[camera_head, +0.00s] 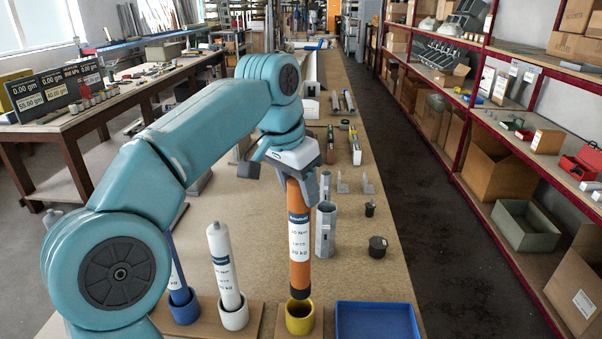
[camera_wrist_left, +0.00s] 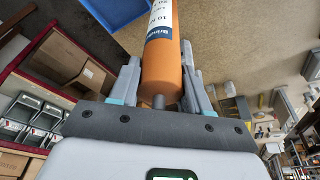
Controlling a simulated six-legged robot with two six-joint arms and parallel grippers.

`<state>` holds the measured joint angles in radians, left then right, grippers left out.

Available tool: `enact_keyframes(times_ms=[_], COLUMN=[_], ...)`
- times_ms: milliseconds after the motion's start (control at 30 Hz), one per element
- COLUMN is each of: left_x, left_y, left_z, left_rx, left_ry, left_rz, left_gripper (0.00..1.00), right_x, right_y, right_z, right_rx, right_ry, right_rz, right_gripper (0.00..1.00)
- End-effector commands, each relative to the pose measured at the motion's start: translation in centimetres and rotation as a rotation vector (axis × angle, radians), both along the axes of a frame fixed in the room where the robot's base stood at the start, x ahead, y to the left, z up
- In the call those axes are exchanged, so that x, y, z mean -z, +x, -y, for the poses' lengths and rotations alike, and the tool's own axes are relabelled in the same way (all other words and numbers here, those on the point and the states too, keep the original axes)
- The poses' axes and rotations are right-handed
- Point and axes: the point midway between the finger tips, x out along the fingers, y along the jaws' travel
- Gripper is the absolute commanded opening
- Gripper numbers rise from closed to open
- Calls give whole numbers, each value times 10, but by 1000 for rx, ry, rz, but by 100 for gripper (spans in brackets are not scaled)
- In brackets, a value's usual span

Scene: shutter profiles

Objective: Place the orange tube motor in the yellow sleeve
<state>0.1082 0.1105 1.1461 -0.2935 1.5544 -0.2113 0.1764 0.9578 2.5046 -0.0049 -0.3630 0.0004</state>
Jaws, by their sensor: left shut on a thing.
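My left gripper (camera_head: 301,188) is shut on the upper end of the orange tube motor (camera_head: 299,240) and holds it nearly upright. The motor has a white label and a dark lower tip. The yellow sleeve (camera_head: 299,321) stands on a wooden base directly below, with the tip at or just above its mouth; I cannot tell whether the tip is inside. In the left wrist view the orange motor (camera_wrist_left: 162,72) sits between the two fingers of the gripper (camera_wrist_left: 160,58), and the sleeve is not seen. My right gripper is not in view.
A white tube (camera_head: 223,262) stands in a white sleeve (camera_head: 233,316), and a blue tube in a blue sleeve (camera_head: 184,309), left of the yellow one. A blue tray (camera_head: 376,322) lies to the right. A grey profile (camera_head: 325,230) and black caps (camera_head: 377,247) stand behind.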

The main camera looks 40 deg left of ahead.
Motion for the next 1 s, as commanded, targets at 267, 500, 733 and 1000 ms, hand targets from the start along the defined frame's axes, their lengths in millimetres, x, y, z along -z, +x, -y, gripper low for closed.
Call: enact_keyframes(times_ms=[267,500,733,1000], left_x=[62,81,110,116], left_y=[2,4,3,4], left_z=[0,0,0,0], left_rx=[-1,-1,-1,0], left_ry=[0,1,1,1], left_rz=[4,6,5,8], left_gripper=[0,0,0,0], right_x=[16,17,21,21], right_y=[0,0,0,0], right_z=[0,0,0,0], right_rx=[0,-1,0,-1], right_ry=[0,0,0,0], right_rz=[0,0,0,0], right_gripper=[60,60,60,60])
